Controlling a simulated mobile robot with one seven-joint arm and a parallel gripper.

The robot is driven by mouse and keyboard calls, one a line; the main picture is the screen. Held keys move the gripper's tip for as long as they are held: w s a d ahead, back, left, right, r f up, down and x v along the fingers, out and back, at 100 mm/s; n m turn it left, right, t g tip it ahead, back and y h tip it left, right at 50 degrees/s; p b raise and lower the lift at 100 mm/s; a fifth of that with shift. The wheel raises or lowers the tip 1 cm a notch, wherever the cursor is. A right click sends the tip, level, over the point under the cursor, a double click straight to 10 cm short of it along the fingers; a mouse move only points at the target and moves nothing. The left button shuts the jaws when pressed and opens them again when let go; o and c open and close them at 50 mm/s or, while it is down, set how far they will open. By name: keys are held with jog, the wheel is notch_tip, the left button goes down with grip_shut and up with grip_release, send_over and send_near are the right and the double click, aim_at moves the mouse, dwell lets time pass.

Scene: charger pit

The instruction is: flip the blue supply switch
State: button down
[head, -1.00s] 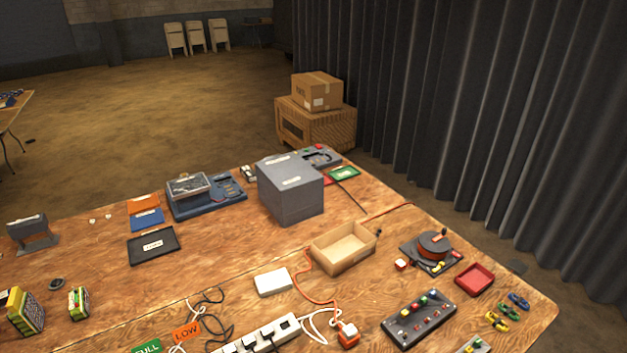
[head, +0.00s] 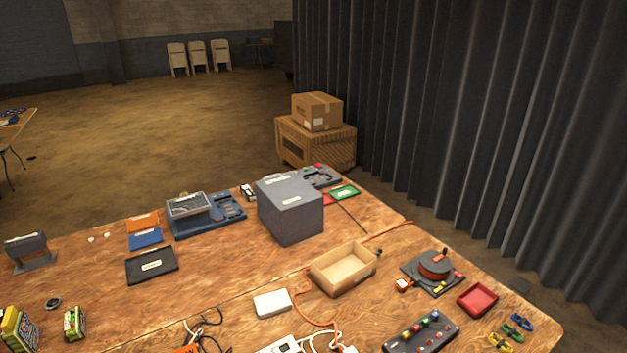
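A dark switch panel (head: 408,344) lies on the table at the bottom right of the head view, its near part cut off by the picture's lower edge. It carries a row of small coloured knobs, with red, green and blue among them. A small blue knob (head: 435,314) appears at the far right end of the row. The knobs are too small to tell their positions. My gripper is not in the head view.
An open wooden box (head: 343,271) stands behind and left of the panel, and a red tray (head: 478,299) lies to its right. A dark reel unit (head: 434,270) stands behind it. Coloured clips (head: 515,330), orange and white cables and a large grey box (head: 290,210) are also on the table.

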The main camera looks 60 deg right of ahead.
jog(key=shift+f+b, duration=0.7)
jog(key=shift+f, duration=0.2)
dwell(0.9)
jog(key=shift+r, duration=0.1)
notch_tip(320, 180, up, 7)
jog(key=p, duration=0.7)
dwell(0.7)
